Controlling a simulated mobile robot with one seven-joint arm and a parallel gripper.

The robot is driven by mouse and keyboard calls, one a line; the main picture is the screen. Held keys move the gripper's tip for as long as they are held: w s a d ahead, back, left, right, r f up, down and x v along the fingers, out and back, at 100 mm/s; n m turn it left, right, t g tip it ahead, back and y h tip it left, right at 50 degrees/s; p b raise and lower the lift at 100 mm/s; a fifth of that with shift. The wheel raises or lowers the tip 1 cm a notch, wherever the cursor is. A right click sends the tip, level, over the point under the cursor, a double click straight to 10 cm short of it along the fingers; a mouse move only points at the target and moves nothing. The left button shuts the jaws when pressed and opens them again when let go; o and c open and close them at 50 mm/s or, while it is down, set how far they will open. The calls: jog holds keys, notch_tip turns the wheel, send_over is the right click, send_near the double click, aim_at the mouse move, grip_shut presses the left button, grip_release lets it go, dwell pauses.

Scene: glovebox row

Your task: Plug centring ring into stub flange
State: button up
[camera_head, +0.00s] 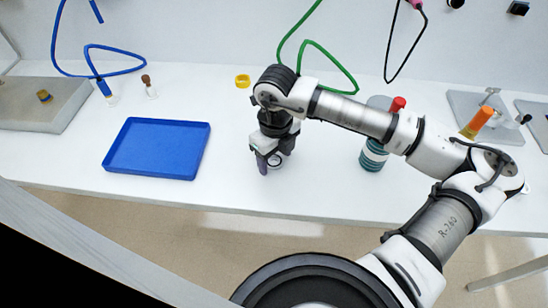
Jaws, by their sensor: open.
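My gripper (269,167) points down over the white bench, right of the blue tray, with its jaws open. A small dark ring (275,160) shows at the fingertips; it may be the centring ring, and I cannot tell whether it touches the fingers or the bench. A yellow ring (242,80) lies at the back of the bench, behind my gripper.
An empty blue tray (194,164) lies left of my gripper. A teal bottle (373,158) stands below my forearm. An orange-handled tool (477,122) is at the right by grey plates. Blue (118,50) and green (335,65) hoses hang at the back.

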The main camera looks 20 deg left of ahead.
jog(key=shift+c, duration=0.2)
jog(key=c, duration=1)
jog(key=shift+o, duration=0.2)
